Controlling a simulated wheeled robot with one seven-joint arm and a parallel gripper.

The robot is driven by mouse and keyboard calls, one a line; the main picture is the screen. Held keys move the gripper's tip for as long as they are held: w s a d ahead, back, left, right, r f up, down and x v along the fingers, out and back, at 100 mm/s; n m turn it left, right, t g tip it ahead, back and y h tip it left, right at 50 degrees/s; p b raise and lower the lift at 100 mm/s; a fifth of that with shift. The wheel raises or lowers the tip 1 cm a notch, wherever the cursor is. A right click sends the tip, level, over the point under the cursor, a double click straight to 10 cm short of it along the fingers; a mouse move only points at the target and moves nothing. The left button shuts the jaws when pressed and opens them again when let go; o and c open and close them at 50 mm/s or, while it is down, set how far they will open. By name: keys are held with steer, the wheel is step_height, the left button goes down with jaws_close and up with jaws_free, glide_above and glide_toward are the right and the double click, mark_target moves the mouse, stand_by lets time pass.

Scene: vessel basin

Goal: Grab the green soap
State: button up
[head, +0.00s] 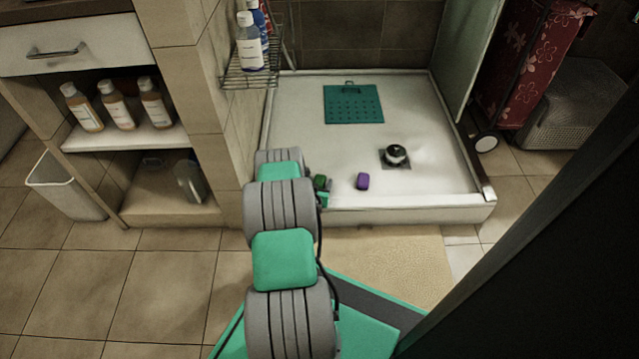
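A small dark green block, which looks like the green soap (320,181), is at the front left of the white shower basin (290,110). It shows just right of the end of my arm. My gripper (323,196) is small and mostly hidden by my own arm links, close to the green block. I cannot tell whether its fingers are open or shut, or whether they touch the block. A purple block (362,181) lies on the basin floor to the right of the green one.
The basin has a raised front rim (410,209). A black and silver drain piece (396,155) and a teal mat (353,104) are further in. A tiled wall and wire rack (250,78) stand left. A glass panel (472,60) stands right.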

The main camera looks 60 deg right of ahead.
jaws_close()
stand_by(0.5)
